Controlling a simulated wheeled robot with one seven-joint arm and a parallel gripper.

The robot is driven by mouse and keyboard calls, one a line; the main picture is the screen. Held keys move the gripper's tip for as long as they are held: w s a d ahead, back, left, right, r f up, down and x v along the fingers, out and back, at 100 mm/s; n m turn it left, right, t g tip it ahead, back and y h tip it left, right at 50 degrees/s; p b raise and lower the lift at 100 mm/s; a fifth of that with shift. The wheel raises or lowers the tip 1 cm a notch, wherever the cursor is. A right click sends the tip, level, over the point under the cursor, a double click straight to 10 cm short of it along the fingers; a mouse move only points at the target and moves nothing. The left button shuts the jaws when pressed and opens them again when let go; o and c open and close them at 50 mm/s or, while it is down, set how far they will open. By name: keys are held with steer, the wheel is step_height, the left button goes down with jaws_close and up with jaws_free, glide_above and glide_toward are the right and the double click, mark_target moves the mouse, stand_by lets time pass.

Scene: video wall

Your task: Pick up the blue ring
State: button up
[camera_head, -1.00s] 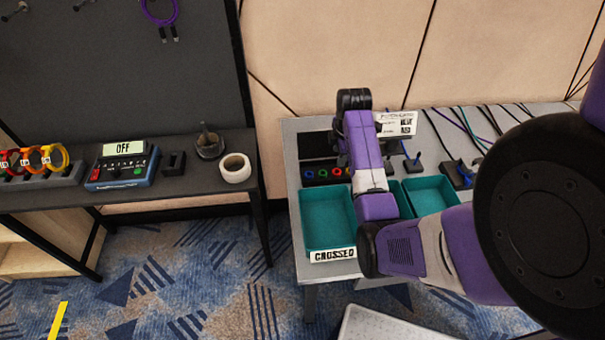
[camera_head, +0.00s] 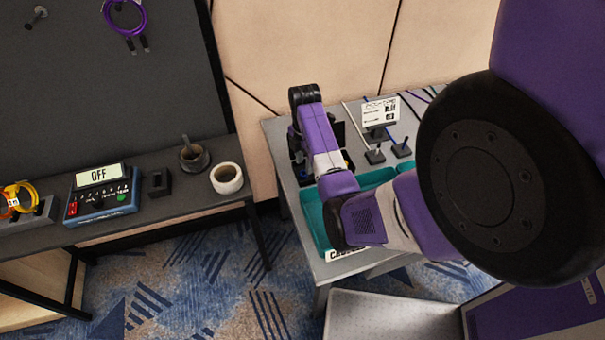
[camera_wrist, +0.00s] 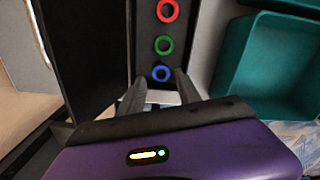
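The blue ring (camera_wrist: 161,73) lies on a dark strip in the wrist view, below a green ring (camera_wrist: 163,45) and a red ring (camera_wrist: 168,11) in one row. My gripper (camera_wrist: 159,78) is open, with one finger on each side of the blue ring in the picture. I see no contact, and the height of the fingertips above it is unclear. In the head view my purple arm (camera_head: 318,140) hides the fingers and most of the ring strip.
A teal tray (camera_wrist: 232,62) stands right of the strip, and a black panel (camera_wrist: 85,60) on its left. In the head view, small stands and a label card (camera_head: 380,112) are at the back. A dark table (camera_head: 215,190) with a white roll (camera_head: 227,178) is to the left.

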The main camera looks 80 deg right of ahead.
mark_target(304, 170)
steer(key=shift+a+f, duration=0.15)
steer(key=shift+f, duration=1.7)
jaws_close()
steer(key=shift+r, duration=0.1)
